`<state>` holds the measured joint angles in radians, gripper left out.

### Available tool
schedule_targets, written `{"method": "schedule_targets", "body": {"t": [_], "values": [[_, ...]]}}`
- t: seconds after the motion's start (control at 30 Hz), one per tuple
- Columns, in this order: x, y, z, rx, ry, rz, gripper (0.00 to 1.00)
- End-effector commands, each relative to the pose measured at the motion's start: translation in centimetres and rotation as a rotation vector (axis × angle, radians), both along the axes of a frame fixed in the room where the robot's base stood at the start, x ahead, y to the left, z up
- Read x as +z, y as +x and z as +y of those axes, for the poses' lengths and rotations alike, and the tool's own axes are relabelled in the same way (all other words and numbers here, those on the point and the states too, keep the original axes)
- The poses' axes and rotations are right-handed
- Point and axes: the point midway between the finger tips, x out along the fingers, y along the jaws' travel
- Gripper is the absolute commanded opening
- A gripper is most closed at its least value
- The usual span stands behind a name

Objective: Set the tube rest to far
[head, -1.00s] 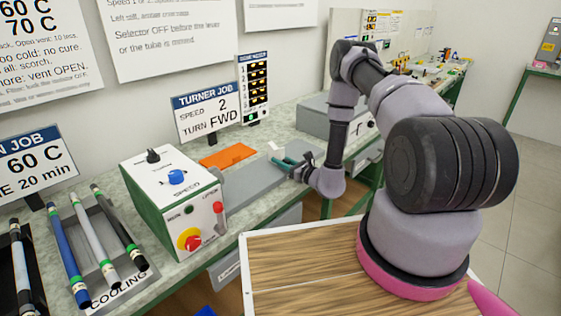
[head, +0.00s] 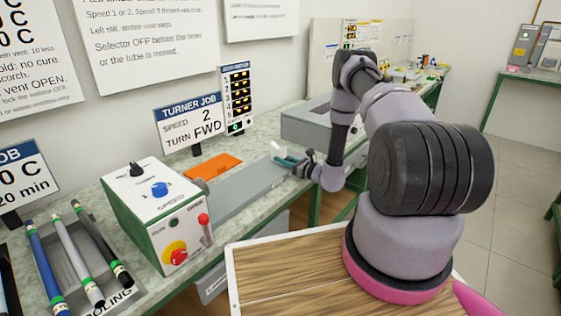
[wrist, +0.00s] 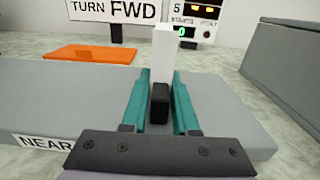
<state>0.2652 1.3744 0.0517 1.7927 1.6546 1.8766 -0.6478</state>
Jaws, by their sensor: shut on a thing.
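The tube rest is a white upright post (wrist: 165,62) with a black block (wrist: 159,103) at its front, standing on the long grey bed (wrist: 60,95). In the head view the white post (head: 278,149) stands toward the right end of the bed (head: 235,193), away from the control box. My gripper (wrist: 159,108) has its teal fingers on both sides of the black block and is shut on it. In the head view my gripper (head: 287,162) is low over the bed. A NEAR label (wrist: 42,142) shows on the bed's front edge, left of the rest; no FAR label is visible.
The turner control box (head: 155,215) stands at the bed's left end, with a red-tipped lever (head: 205,228). An orange plate (head: 212,167) and the TURNER JOB sign (head: 190,122) are behind the bed. A grey box (head: 308,124) stands beyond its right end.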

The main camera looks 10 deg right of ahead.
Motion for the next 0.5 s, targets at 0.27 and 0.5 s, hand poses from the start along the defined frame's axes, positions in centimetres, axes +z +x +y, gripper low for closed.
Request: {"method": "schedule_targets", "body": {"t": [0.27, 0.5], "values": [[0.06, 0.19, -0.46, -0.009, -0.003, -0.003, 0.50], [0.03, -0.33, -0.80, -0.010, -0.002, -0.002, 0.50]]}}
